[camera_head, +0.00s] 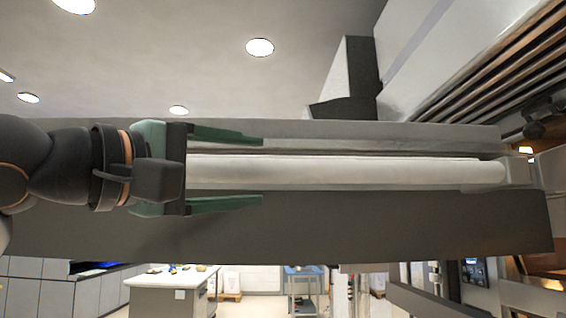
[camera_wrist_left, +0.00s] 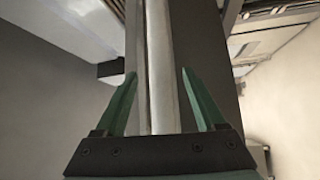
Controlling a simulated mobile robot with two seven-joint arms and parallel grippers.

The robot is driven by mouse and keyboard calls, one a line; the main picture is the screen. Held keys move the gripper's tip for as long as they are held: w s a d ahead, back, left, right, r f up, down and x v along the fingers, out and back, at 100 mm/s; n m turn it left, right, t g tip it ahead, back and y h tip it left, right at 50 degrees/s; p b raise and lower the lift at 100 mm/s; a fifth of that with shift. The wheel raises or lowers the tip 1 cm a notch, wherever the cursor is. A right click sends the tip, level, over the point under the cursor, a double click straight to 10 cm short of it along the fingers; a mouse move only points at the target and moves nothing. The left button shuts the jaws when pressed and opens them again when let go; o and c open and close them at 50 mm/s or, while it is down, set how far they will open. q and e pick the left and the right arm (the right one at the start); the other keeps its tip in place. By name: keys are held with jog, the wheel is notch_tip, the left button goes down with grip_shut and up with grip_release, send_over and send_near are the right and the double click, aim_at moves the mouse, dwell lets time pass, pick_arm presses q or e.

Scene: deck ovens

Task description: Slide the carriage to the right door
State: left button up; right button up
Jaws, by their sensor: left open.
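A long grey beam, which looks like part of the carriage (camera_head: 370,225), spans the head view from left to right. A pale round bar (camera_head: 350,171) runs along its face to a bracket (camera_head: 519,172) at the right end. My left gripper (camera_head: 263,170) is open, with one green finger above the bar and one below it. In the left wrist view the bar (camera_wrist_left: 160,50) passes between the two open fingers (camera_wrist_left: 157,72), with gaps at both sides. I cannot pick out the right door for certain. My right gripper is not in view.
Oven fronts with warm-lit openings (camera_head: 545,284) stand at the right edge. A slatted metal structure (camera_head: 480,70) is at the upper right. A white-topped counter (camera_head: 165,278) and a blue-topped cart (camera_head: 303,272) stand far back, with open floor around them.

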aim_at(271, 172)
pick_arm(q)
jog(key=p+x, duration=0.2)
jog(key=x, duration=0.5)
jog(key=shift+w+d, duration=0.1)
jog(key=shift+w, duration=0.05)
grip_shut()
dwell(0.3)
dwell(0.9)
